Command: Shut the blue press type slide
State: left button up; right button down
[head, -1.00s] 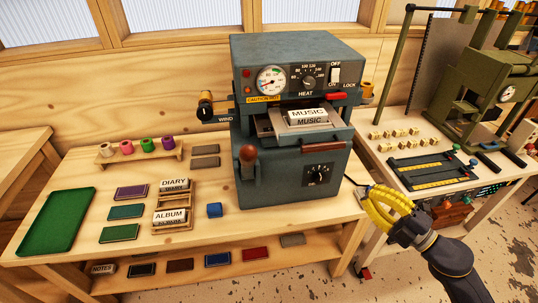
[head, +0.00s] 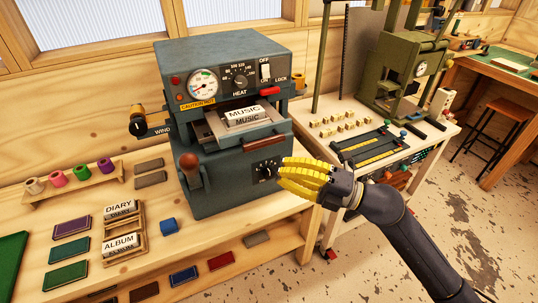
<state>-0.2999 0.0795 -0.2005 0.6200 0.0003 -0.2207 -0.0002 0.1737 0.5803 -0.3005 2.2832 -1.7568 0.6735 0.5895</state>
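The blue-grey press (head: 225,165) stands on the wooden bench. Its type slide (head: 212,130) sticks out of the front opening, with a MUSIC type block (head: 246,115) on it. A brown handle (head: 265,143) runs along the slide's front edge. My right gripper (head: 283,180), with yellow ribbed fingers, is in front of the press's lower right side, below and right of the handle. It appears apart from the slide and holds nothing that I can see. The fingers overlap in this view, so their opening is unclear. My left gripper is not in view.
A side lever (head: 190,165) projects from the press's front. A green press (head: 400,60) stands on the right table.

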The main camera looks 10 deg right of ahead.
jog(key=shift+w+a+r, duration=0.15)
jog(key=shift+w+a, duration=0.4)
jog(key=shift+w, duration=0.25)
jog(key=shift+w+a+r, duration=0.2)
jog(key=shift+w+a, duration=0.3)
jog(key=shift+w, duration=0.25)
jog(key=shift+w+a+r, duration=0.15)
jog(key=shift+w+a, duration=0.4)
jog(key=shift+w, duration=0.25)
